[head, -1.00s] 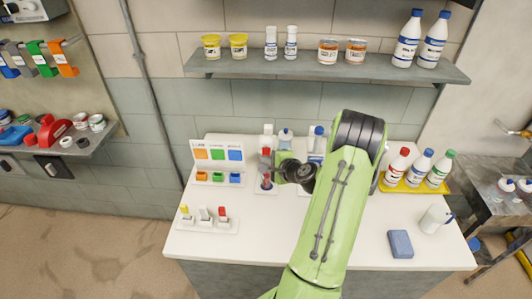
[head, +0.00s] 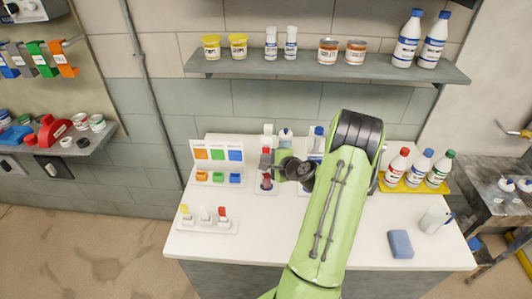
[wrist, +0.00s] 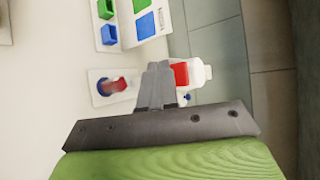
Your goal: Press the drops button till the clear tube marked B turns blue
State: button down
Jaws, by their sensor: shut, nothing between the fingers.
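My gripper (head: 266,160) is shut and empty, held above the back middle of the white counter. In the wrist view its closed fingertips (wrist: 159,68) lie between a small red upright piece (wrist: 116,86) on a white plate and a white bottle with a red label (wrist: 182,74). The red piece also shows in the head view (head: 266,182), just in front of the fingertips. The fingers look apart from it. I cannot read any mark B or tell which piece is the drops button. My arm hides part of the counter's middle.
A panel with orange, green and blue squares (head: 218,154) stands left, with matching blocks below. A plate (head: 207,222) with yellow, white and red switches is in front. Bottles in a yellow tray (head: 412,187), a blue sponge (head: 400,244) and a white mug (head: 434,218) are right.

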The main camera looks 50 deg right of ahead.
jog(key=shift+w+d, duration=0.35)
jog(key=shift+d, duration=0.1)
dwell(1.0)
jog(key=shift+s+a+b, duration=0.4)
jog(key=shift+s+a, duration=0.2)
jog(key=shift+a, duration=0.15)
jog(key=s+a+b, duration=0.1)
jog(key=a, duration=0.1)
jog(key=s+a+b, duration=0.1)
jog(key=s+a, duration=0.1)
jog(key=shift+b, duration=0.4)
dwell(0.3)
jog(key=shift+d, duration=0.1)
